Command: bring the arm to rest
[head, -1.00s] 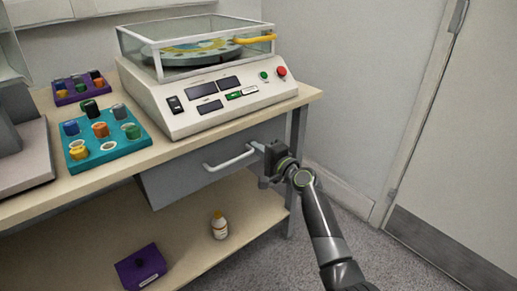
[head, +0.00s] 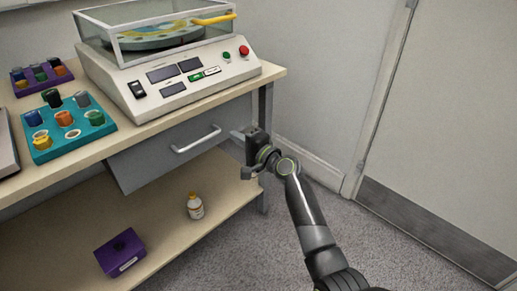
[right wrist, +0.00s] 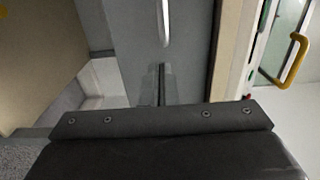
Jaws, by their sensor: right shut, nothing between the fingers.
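My right gripper (head: 242,143) is shut and empty. In the head view it is in front of the bench's right end, just right of the drawer handle (head: 196,140) and apart from it. My right arm reaches up to it from the lower right. In the right wrist view the narrow dark fingers (right wrist: 160,84) point at the grey drawer front (right wrist: 135,30), with the pale handle (right wrist: 166,22) beyond them. My left gripper is in neither view.
The bench (head: 270,75) carries a machine (head: 165,85) with a clear cover, a teal rack (head: 70,150) and a purple rack (head: 18,88). A bottle (head: 195,207) and purple box (head: 120,253) are on the lower shelf. Open floor lies right, before the door (head: 450,120).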

